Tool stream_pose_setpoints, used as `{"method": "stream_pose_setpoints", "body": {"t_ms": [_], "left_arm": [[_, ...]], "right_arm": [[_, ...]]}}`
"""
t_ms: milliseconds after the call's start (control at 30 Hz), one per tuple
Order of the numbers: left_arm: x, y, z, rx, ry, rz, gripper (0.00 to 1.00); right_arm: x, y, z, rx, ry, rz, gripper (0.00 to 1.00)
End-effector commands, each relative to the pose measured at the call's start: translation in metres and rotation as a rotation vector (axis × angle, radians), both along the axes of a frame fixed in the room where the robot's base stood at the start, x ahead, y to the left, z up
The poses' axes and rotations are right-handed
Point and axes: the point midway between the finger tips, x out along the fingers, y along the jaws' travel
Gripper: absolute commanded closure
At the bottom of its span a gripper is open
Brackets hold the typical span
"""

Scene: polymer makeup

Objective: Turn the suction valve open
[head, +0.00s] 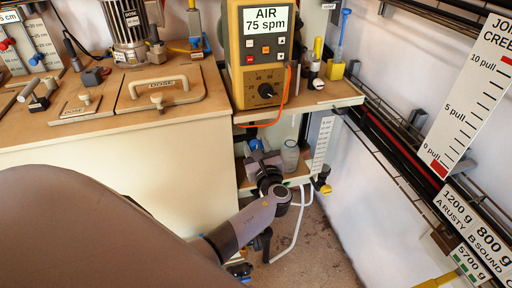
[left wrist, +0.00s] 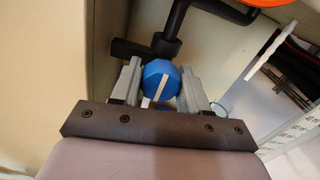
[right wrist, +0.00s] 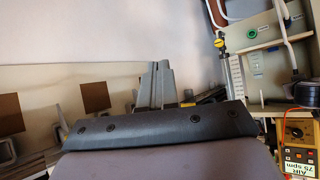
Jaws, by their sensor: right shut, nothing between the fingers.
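The suction valve appears to be the blue rounded knob (left wrist: 157,73) with a pale bar on its face, low under the bench in the left wrist view. A bit of blue (head: 256,145) also shows at my left gripper (head: 266,162) in the head view. In the left wrist view, the fingers of my left gripper (left wrist: 160,82) stand one on each side of the knob, very near it. I cannot tell whether they touch or press on it. My right gripper (right wrist: 157,82) is shut and empty in the right wrist view, away from the valve.
A yellow-brown AIR unit (head: 264,60) stands on the bench above the left gripper. A clear jar (head: 290,156) is on the lower shelf just right of it. Black pipework (left wrist: 168,40) is close beyond the knob.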

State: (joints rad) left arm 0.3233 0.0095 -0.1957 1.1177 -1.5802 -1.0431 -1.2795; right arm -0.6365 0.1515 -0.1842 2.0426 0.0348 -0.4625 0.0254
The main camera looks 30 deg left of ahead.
Motion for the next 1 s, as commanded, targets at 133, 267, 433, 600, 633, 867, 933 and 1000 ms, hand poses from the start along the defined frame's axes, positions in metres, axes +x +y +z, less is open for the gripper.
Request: {"method": "stream_pose_setpoints", "body": {"t_ms": [133,267,433,600,633,867,933,1000], "left_arm": [[0.000,0.000,0.000,-0.001,0.001,0.000,0.35],[0.000,0.000,0.000,0.000,0.001,0.000,0.35],[-0.005,-0.006,0.000,0.000,0.003,-0.002,0.35],[-0.022,-0.027,0.000,-0.001,0.003,-0.003,0.35],[-0.026,-0.031,0.000,0.000,0.003,-0.002,0.35],[-0.044,-0.052,0.000,0.000,0.001,-0.001,0.35],[-0.046,-0.054,0.000,0.001,0.001,0.000,0.35],[-0.047,-0.055,0.000,0.001,0.001,0.000,0.35]], "right_arm": [[0.000,0.000,0.000,0.000,0.000,0.000,1.00],[0.000,0.000,0.000,0.000,0.000,0.000,1.00],[0.000,0.000,0.002,0.000,0.000,0.000,1.00],[0.000,0.000,0.007,0.000,0.000,0.000,1.00],[0.000,0.000,0.007,0.000,0.000,0.000,1.00],[0.000,0.000,0.010,0.000,-0.001,0.000,1.00],[0.000,0.000,0.010,0.000,-0.001,0.000,1.00],[0.000,0.000,0.010,0.000,-0.001,0.000,1.00]]}}
